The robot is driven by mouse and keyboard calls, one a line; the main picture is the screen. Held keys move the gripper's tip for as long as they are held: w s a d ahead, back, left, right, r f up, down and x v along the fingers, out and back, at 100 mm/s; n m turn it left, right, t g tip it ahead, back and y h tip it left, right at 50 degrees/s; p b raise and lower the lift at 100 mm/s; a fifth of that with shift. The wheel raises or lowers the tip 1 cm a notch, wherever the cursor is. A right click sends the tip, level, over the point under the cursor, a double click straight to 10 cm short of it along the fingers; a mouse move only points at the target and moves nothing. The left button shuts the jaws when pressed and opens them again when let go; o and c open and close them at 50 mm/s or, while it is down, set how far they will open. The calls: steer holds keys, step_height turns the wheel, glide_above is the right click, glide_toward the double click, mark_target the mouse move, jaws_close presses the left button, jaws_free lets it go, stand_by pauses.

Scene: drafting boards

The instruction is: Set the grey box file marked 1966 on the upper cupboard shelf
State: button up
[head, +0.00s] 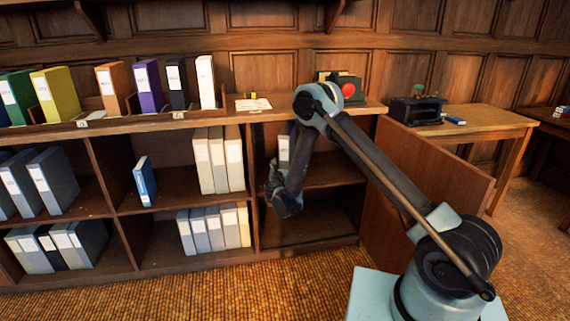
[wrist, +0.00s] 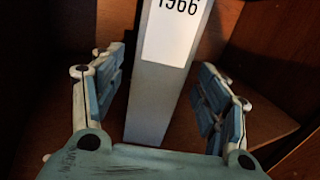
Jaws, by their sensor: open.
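The grey box file marked 1966 (wrist: 160,95) stands in the wrist view with its white label facing me. In the head view the grey file with a white label (head: 284,146) stands at the left side of the upper cupboard shelf (head: 335,172), partly hidden by my arm. My gripper (wrist: 162,85) is open, with one finger on each side of the file and a visible gap to both sides. In the head view my gripper (head: 277,178) is at the cupboard front, largely hidden by my wrist.
The cupboard door (head: 425,185) stands open to the right. The lower cupboard space (head: 315,220) looks empty. Shelves to the left hold cream and grey files and a blue book (head: 145,182). Coloured files line the top. A side table (head: 480,122) stands at right.

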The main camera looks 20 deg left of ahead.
steer(key=shift+s+d, duration=0.15)
steer(key=shift+s, duration=0.85)
steer(key=shift+s+d, duration=0.15)
steer(key=shift+s, duration=0.8)
